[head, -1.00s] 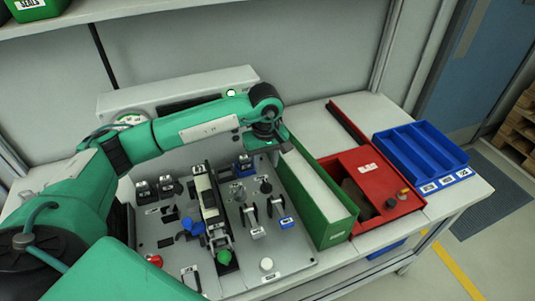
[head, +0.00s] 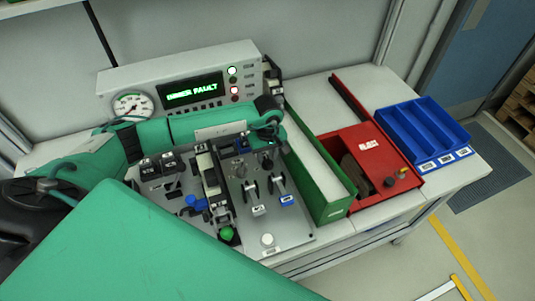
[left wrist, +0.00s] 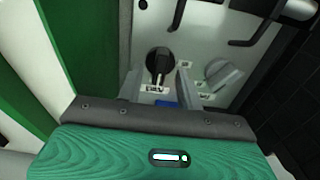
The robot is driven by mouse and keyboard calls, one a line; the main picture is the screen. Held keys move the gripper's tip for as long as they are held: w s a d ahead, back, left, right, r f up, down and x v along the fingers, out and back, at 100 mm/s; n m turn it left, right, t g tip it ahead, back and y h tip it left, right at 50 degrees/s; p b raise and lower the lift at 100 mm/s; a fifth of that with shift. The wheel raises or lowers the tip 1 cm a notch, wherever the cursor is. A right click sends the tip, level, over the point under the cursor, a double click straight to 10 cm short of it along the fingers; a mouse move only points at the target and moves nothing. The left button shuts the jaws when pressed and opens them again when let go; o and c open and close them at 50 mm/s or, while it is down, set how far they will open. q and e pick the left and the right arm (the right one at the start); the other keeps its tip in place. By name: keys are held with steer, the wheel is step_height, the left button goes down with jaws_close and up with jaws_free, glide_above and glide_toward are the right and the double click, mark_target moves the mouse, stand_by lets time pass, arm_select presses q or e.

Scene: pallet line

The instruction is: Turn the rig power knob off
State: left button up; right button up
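A black knob (left wrist: 160,62) with a bar handle is on the grey rig panel (left wrist: 262,68) in the left wrist view, above a small white label I cannot read. A grey knob (left wrist: 222,76) is to its right. I cannot tell from the labels which one is rig power. In the head view the black knob (head: 267,164) is partly hidden by my left gripper (head: 268,138), which is over the back right of the panel. In the left wrist view the gripper body is below the knobs. My right gripper is out of view.
A console (head: 150,78) with a lit green display and a gauge (head: 133,104) stands behind. Levers (head: 281,184) are in front of the knobs. A green bin (head: 325,207), a red tray (head: 400,158) and a blue tray (head: 455,157) are to the right.

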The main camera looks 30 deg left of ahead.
arm_select(q)
steer(key=shift+f, duration=0.75)
jaws_close()
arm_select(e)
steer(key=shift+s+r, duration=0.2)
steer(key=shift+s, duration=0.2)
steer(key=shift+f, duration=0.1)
